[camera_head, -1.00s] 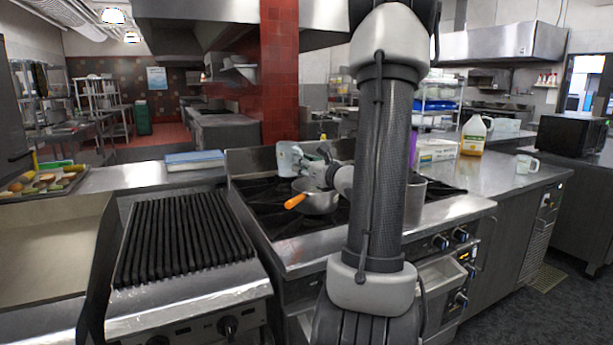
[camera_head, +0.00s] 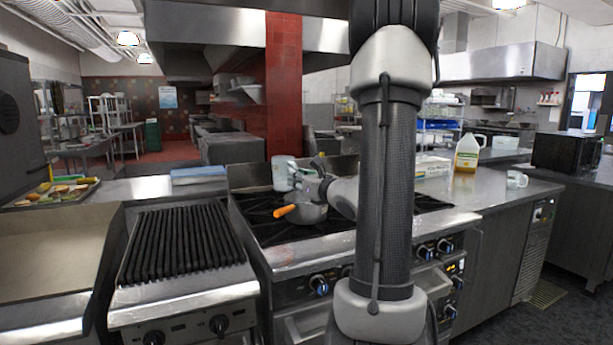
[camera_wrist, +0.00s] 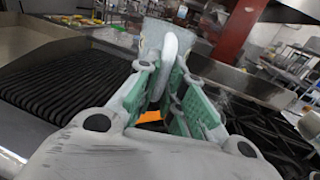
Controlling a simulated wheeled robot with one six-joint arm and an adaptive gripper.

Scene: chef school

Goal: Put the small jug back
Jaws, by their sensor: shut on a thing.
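The small jug (camera_head: 281,176) is pale and held up above the stove, over a pan with an orange handle (camera_head: 285,210). My gripper (camera_head: 306,174) is on its right side. In the wrist view the jug (camera_wrist: 154,38) is at the fingertips, and its looped white handle (camera_wrist: 177,55) is between the green-padded fingers of my gripper (camera_wrist: 168,75). The jug's lower part is hidden by the fingers.
The stove (camera_head: 262,231) has black grates, with a ribbed grill (camera_head: 180,243) to its left. At right, a steel counter (camera_head: 487,185) holds a yellowish bottle (camera_head: 467,153) and a white mug (camera_head: 517,179). A blue-topped box (camera_head: 199,175) sits behind the grill.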

